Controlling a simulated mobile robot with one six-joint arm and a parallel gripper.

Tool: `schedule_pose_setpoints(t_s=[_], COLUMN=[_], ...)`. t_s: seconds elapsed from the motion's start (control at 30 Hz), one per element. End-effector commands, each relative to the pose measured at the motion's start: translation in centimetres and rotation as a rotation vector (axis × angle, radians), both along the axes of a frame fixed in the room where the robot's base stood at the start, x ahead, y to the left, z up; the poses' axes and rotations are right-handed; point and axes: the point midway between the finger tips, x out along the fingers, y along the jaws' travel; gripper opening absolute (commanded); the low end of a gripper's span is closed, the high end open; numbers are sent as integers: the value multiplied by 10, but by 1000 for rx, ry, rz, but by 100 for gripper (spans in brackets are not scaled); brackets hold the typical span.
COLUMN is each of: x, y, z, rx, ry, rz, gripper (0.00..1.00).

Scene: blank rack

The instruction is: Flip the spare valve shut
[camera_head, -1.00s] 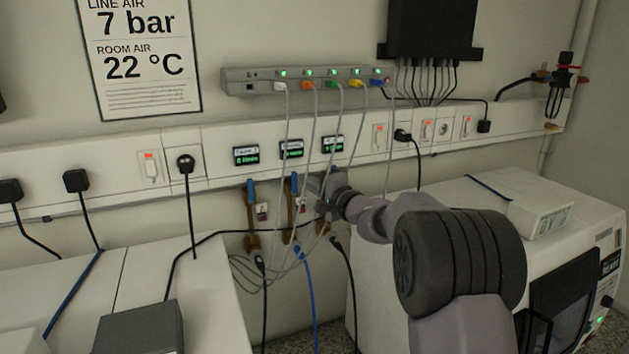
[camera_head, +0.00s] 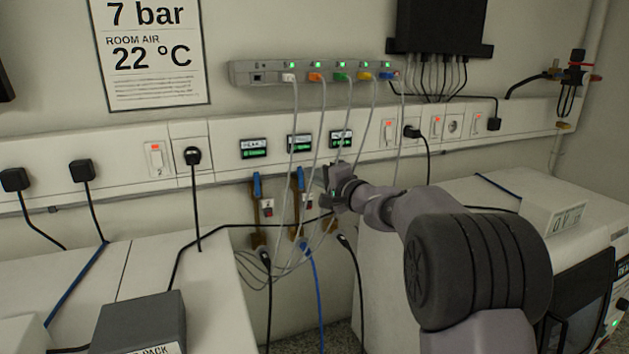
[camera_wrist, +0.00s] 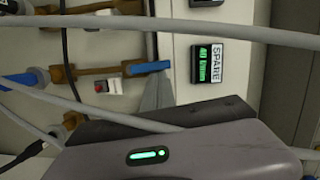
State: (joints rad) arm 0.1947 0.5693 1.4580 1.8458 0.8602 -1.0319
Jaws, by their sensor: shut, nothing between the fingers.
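The middle display, labelled SPARE (camera_wrist: 208,65) in the wrist view, lines up with a brass valve (camera_wrist: 100,70). Its blue lever (camera_wrist: 148,67) lies along the pipe; in the head view this lever (camera_head: 300,178) points upright. A blue hose joins that valve's lower end (camera_wrist: 20,80). My gripper (camera_head: 328,178) is shut and empty, just right of this lever in the head view. In the wrist view the grey fingertip (camera_wrist: 158,90) is close beside the lever; I cannot tell whether they touch. The right-hand valve is mostly hidden by my gripper.
The left valve's blue lever (camera_head: 257,186) is upright too. Thin grey cables (camera_head: 318,135) hang from the port strip (camera_head: 315,73) and cross in front of the valves and gripper. White cabinets stand left (camera_head: 190,285) and right (camera_head: 470,195) of the gap.

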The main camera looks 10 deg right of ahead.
Motion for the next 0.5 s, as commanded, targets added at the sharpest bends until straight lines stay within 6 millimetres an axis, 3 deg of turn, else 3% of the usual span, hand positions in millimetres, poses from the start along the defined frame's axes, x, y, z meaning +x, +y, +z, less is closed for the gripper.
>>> schedule_pose_setpoints(t_s=[0.5], x=[-4], y=[21], z=[-1], rx=[-400], ry=[-83], rz=[2], gripper=[0])
